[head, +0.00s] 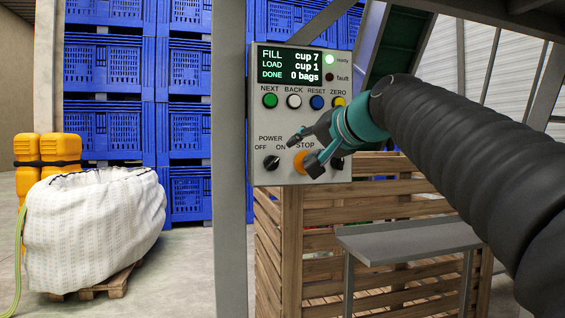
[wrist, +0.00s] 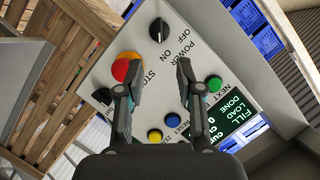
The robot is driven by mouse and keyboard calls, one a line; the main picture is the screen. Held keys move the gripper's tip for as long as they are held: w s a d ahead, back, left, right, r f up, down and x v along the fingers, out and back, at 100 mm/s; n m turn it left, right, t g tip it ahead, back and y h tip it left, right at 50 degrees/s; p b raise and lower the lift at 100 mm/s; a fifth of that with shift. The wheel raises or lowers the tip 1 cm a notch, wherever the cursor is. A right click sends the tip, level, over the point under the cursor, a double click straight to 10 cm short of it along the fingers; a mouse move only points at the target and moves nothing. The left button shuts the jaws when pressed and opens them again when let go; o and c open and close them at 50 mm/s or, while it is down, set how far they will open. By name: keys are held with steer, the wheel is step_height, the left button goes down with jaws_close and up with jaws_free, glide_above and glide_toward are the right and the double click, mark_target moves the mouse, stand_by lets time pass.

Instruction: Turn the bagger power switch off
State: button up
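The bagger power switch is a black rotary knob (head: 271,162) at the lower left of the grey control panel (head: 262,118), under the words POWER, OFF and ON. Its pale pointer mark seems to lean toward ON, but it is small. In the wrist view the knob (wrist: 158,31) is beyond the fingertips, fully visible and untouched. My gripper (head: 303,155) is open and empty in front of the panel, right of the knob, around the STOP button's area. In the wrist view the two fingers (wrist: 158,66) stand apart with bare panel between them.
The red STOP button (wrist: 122,70) with its yellow collar is close to one finger; my gripper partly hides it in the head view. Coloured buttons (head: 293,101) and a lit display (head: 285,66) are above. A grey post (head: 230,150) stands left; a wooden crate (head: 330,215) and metal table (head: 400,240) are below.

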mark_target(275, 162)
steer(key=p+x, duration=0.1)
steer(key=x, duration=1.1)
